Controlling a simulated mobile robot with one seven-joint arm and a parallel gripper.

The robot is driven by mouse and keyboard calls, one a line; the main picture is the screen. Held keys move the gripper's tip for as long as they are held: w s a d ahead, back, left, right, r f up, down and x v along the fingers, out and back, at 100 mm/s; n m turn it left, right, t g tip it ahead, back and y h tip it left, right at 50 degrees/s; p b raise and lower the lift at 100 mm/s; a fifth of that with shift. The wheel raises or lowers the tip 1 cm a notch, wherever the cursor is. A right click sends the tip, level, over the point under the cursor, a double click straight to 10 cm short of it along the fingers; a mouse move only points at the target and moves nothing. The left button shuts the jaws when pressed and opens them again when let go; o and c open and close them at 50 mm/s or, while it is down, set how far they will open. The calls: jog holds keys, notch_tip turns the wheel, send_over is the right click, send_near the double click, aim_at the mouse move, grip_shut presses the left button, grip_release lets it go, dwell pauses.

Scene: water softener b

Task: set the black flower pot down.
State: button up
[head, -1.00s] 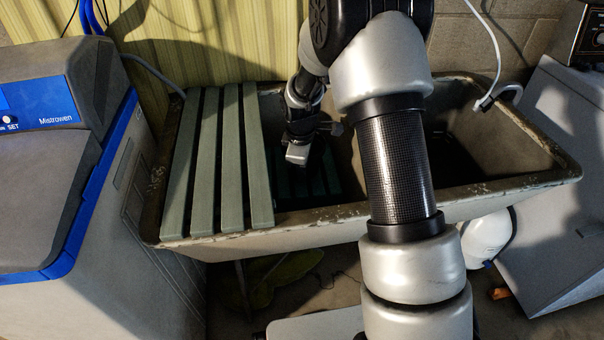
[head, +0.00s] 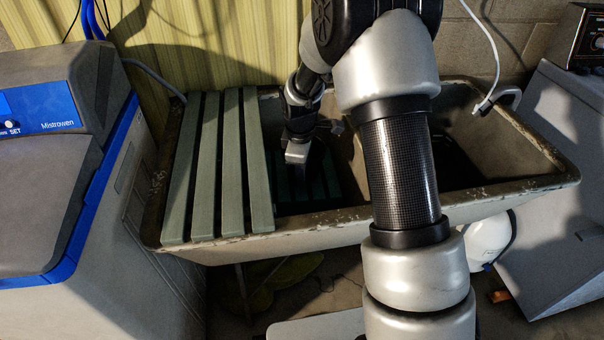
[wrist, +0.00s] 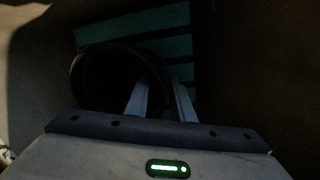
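The black flower pot (wrist: 96,82) shows as a dark round opening in the wrist view. It is at or just above teal-green slats (wrist: 135,25) inside the sink basin. My gripper (wrist: 161,82) reaches down at the pot's right side. One finger overlaps the pot's opening and the other lies just right of its rim. A gap shows between the fingers, wider than the rim looks. In the head view my gripper (head: 297,152) is low in the left basin, where the pot is a dark shape hard to make out. Contact between pot and slats is too dark to see.
The stone sink (head: 320,232) has grey-green slats (head: 205,170) across its left end. A divider stands right of my gripper, with the right basin beyond. A water softener (head: 60,190) stands at left. A white cable (head: 490,60) hangs at the back right.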

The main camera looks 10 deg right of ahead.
jog(key=s+r+m+t+p, duration=0.15)
jog(key=s+r, duration=0.25)
jog(key=r, duration=0.6)
jog(key=s+r+m+g+p, duration=0.1)
jog(key=s+r+m, duration=0.15)
jog(key=r, duration=0.65)
jog(key=s+d+r+m+t, duration=0.1)
jog(key=s+r+m, duration=0.3)
jog(key=s, duration=0.7)
jog(key=s+d+r+m+t, duration=0.1)
jog(key=s+r+m, duration=0.4)
jog(key=s, duration=0.6)
jog(key=shift+s+d+r+m+t+y, duration=0.2)
jog(key=shift+r+m+t+y, duration=0.1)
jog(key=shift+t, duration=0.25)
